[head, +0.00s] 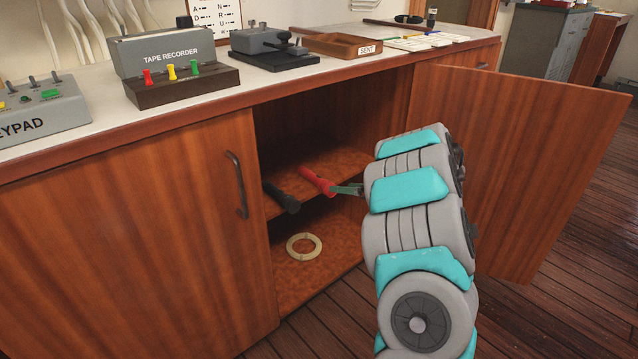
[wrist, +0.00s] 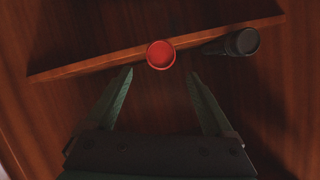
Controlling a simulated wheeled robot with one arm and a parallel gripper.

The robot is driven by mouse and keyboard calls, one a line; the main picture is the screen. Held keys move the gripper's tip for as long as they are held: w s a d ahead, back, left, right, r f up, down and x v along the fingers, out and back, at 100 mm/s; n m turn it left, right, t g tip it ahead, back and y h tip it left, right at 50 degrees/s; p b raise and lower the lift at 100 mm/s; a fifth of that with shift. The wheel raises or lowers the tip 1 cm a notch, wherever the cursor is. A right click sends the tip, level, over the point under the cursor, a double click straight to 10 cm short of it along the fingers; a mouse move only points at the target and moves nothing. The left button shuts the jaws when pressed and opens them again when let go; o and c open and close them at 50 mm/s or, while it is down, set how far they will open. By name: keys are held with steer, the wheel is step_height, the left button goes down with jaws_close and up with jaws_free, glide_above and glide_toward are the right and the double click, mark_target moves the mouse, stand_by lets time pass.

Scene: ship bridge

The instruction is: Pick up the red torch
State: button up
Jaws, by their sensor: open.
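The red torch (head: 318,181) lies on the upper shelf of the open cabinet, with one end at the shelf's front edge. In the wrist view its round red end (wrist: 160,55) faces me, ahead of and between the fingertips. My gripper (head: 347,189) is open and empty in front of the shelf, close to the torch's near end. In the wrist view both fingers of my gripper (wrist: 159,78) are spread apart. The head view does not show clearly whether a finger touches the torch.
A black torch (head: 281,197) lies left of the red one; it also shows in the wrist view (wrist: 242,41). A pale ring (head: 304,246) lies on the cabinet floor below. The open door (head: 530,165) stands to the right. The countertop (head: 290,78) overhangs the shelf.

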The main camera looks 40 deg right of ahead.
glide_toward(316, 179)
steer(key=shift+w+a+f, duration=0.1)
steer(key=shift+w+f, duration=1.8)
steer(key=shift+w, duration=0.05)
jaws_close()
